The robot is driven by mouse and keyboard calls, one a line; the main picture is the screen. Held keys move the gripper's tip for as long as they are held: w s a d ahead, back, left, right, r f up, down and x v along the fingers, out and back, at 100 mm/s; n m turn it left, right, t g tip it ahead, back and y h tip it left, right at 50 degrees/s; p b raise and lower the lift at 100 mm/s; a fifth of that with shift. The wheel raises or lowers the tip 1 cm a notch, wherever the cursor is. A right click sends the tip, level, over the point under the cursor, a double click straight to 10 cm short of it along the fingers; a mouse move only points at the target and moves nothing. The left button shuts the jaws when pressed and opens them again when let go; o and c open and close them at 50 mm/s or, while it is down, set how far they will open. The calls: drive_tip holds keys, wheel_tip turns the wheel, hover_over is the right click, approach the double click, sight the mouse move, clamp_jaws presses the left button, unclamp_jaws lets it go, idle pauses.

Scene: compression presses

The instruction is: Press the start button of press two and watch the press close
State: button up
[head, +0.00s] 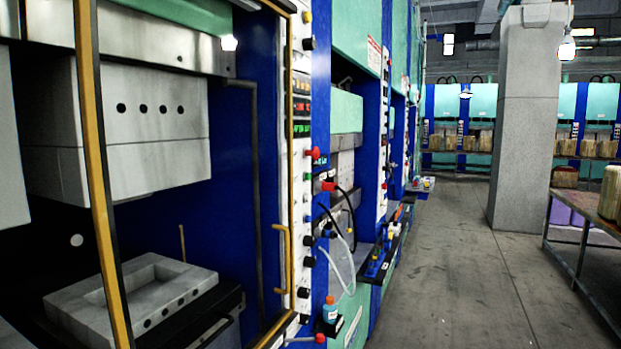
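The nearest press fills the left of the head view. Its grey upper block (130,125) hangs well above the grey lower mould (150,290), so this press stands open. Its narrow control panel (301,185), to the right, carries displays, black knobs and a red button (314,154). A second press (347,115) stands just beyond it, with a red button (328,187) at its near edge. No number shows on either press, so I cannot tell which is press two or which button is start. My gripper is not in view.
A yellow-edged door frame (100,180) with a yellow handle (281,258) borders the near press. Hoses and a bottle (330,310) stick out beside the panel. The grey floor aisle (440,270) is clear. A concrete pillar (525,120) and a table (585,230) stand right.

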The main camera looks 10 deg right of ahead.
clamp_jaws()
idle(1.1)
